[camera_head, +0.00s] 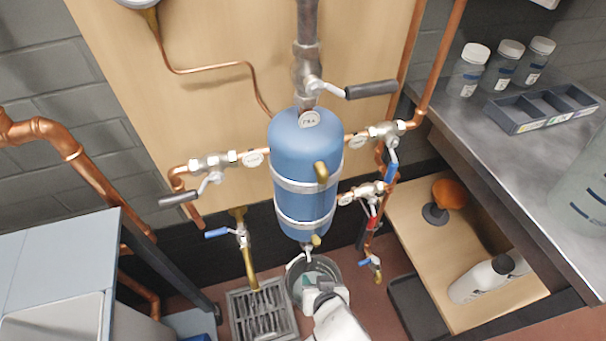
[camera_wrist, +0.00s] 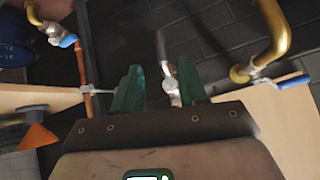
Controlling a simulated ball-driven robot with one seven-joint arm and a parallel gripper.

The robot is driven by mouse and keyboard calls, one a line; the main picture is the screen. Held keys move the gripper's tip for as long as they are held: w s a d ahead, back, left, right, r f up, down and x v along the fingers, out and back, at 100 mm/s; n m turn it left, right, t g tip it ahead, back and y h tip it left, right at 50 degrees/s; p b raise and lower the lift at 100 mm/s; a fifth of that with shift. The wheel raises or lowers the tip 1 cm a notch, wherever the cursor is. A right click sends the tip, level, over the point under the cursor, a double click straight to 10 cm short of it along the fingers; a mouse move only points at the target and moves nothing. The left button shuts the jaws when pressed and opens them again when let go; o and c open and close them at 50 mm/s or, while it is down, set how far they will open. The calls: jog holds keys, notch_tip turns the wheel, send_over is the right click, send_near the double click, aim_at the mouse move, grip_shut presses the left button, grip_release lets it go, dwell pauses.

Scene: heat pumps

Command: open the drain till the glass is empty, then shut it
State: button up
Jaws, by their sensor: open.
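The blue tank (camera_head: 305,180) stands upright in the middle, with brass fittings on its front. A sight glass between the fittings cannot be made out clearly. Under the tank hangs a small drain valve (camera_head: 308,252) with a pale lever, above a dark bucket (camera_head: 293,283). My gripper (camera_head: 322,285) is low, over the bucket and just below the valve. In the wrist view my gripper (camera_wrist: 158,88) has its green fingers apart. A metal valve with a grey lever (camera_wrist: 163,50) shows in the gap between them; whether they touch it cannot be told.
A floor grate (camera_head: 262,312) lies left of the bucket under a brass pipe with a blue-lever valve (camera_head: 218,233). Another blue-lever valve (camera_head: 370,261) hangs to the right.

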jog(key=w+d+f+m+g+y+b, duration=0.1)
jog(key=d+f+m+g+y+b, duration=0.3)
jog(key=f+m, duration=0.65)
jog(key=w+d+r+m+y+b, duration=0.1)
jog(key=w+r+m+y+b, duration=0.3)
jog(key=r+m+y+b, duration=0.6)
jog(key=m+y+b, duration=0.1)
jog(key=m+b, duration=0.1)
send_near(307, 263)
notch_tip(307, 263, down, 2)
jog(key=a, duration=0.2)
jog(key=shift+t, duration=0.3)
jog(key=x, duration=0.2)
jog(key=b+x, duration=0.1)
jog(key=x, duration=0.1)
jog(key=b+x, duration=0.1)
jog(key=x, duration=0.2)
jog(key=shift+w+f, duration=0.1)
jog(key=shift+w, duration=0.35)
jog(key=shift+w+a, duration=0.15)
jog(key=shift+a, duration=0.3)
